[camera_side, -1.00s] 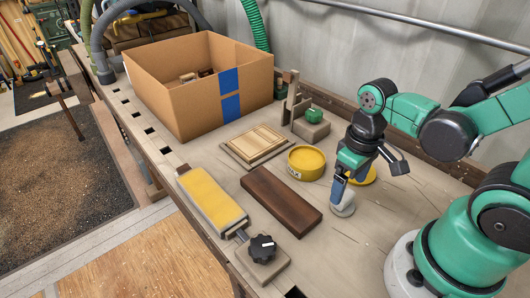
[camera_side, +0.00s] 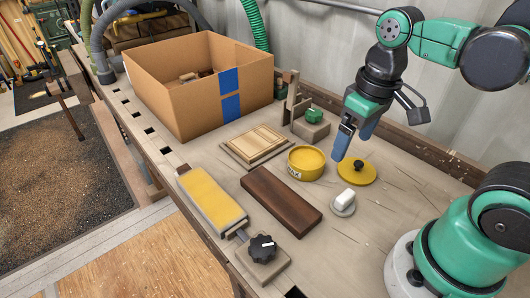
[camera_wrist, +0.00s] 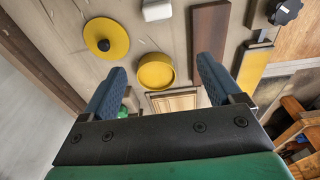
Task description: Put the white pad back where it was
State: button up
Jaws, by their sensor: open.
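The white pad (camera_side: 344,198) stands on a pale round base on the bench, right of the dark brown wooden block (camera_side: 281,200). It also shows at the top of the wrist view (camera_wrist: 157,10). My gripper (camera_side: 344,143) is open and empty. It is raised above the bench, behind the white pad and near the yellow lid, and touches nothing. In the wrist view its two blue fingers (camera_wrist: 160,75) are wide apart with nothing held between them.
A yellow lid with a black knob (camera_side: 356,171) and a yellow round tin (camera_side: 306,163) lie behind the pad. A wooden panel (camera_side: 257,144), a yellow-topped block (camera_side: 211,198), a black knob (camera_side: 262,248), a green-knobbed fixture (camera_side: 312,124) and a cardboard box (camera_side: 190,105) stand further left. Bench right of the pad is clear.

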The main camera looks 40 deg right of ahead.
jog(key=w+a+t, duration=0.1)
jog(key=w+t, duration=0.4)
jog(key=t, duration=0.1)
jog(key=shift+w+a, duration=0.3)
jog(key=shift+w, duration=0.1)
